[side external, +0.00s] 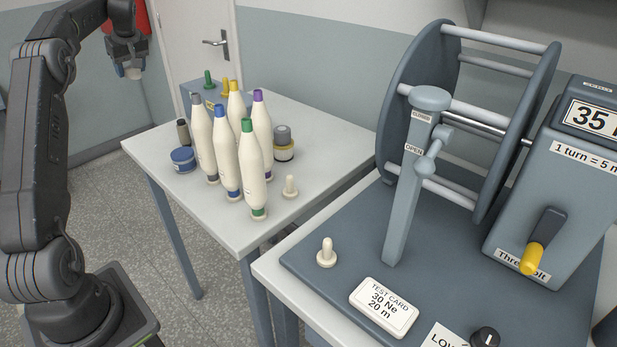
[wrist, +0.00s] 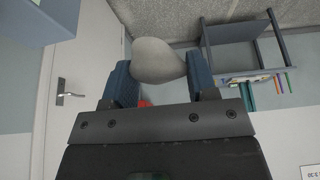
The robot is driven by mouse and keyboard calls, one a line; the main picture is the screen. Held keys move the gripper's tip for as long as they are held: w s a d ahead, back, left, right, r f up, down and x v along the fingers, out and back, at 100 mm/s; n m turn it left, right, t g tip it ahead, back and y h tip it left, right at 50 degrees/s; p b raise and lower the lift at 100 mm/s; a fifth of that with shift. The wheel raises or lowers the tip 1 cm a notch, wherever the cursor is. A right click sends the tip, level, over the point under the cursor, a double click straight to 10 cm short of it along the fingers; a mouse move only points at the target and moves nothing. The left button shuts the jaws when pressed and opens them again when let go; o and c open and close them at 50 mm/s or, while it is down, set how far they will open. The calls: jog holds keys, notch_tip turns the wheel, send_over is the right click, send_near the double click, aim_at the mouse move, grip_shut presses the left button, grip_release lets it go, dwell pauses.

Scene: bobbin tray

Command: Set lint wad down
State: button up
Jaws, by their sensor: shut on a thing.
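The lint wad (wrist: 158,60) is a smooth, pale grey lump. My gripper (wrist: 158,72) is shut on it, with one dark blue finger on each side, and the wad sticks out past the fingertips.
A reel machine (side external: 400,95) stands at right. A shelf rack (wrist: 240,50) shows in the wrist view.

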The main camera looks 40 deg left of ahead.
jog(key=w+d+m+t, duration=0.1)
jog(key=w+d+m, duration=0.2)
jog(key=w+d, duration=0.75)
jog(key=m+t+h, duration=0.2)
jog(key=m+t, duration=0.1)
jog(key=m, duration=0.4)
send_over(310, 175)
jog(key=s, duration=0.1)
jog(key=shift+m, duration=0.3)
jog(key=f, duration=1.1)
jog(key=d+f, duration=0.1)
jog(key=f, duration=0.4)
jog(key=shift+s+f, duration=0.15)
jog(key=shift+f, duration=2.15)
